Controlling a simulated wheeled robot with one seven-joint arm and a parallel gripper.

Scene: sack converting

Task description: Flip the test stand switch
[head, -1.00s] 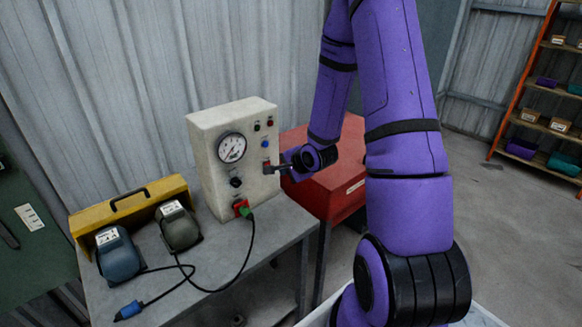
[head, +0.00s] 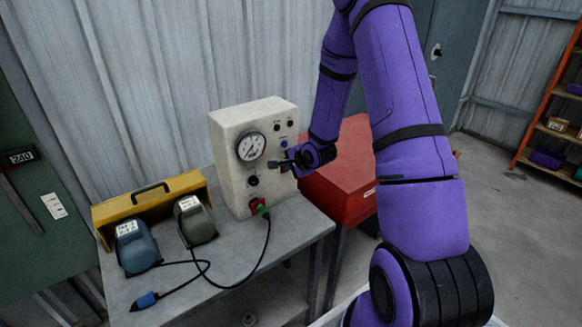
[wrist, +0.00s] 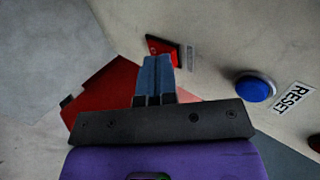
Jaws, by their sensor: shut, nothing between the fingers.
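The test stand (head: 233,192) is a beige box with a round gauge, standing on the grey bench. Its red switch (wrist: 164,49), with a small white mark, shows in the wrist view beside a small label plate. My gripper (head: 271,163) is in front of the panel, right of and below the gauge in the head view, and covers most of the switch there. In the wrist view my blue fingers (wrist: 156,62) are shut and empty, with their tips overlapping the switch's lower edge. I cannot tell if they touch it, or which way it is set.
A blue button (wrist: 254,88) sits beside a RESET label (wrist: 292,99). A green plug (head: 262,211) with a black cable is at the panel's bottom. A red cabinet (head: 345,170) stands right of the stand. A yellow case (head: 165,192) and two pedals are at left.

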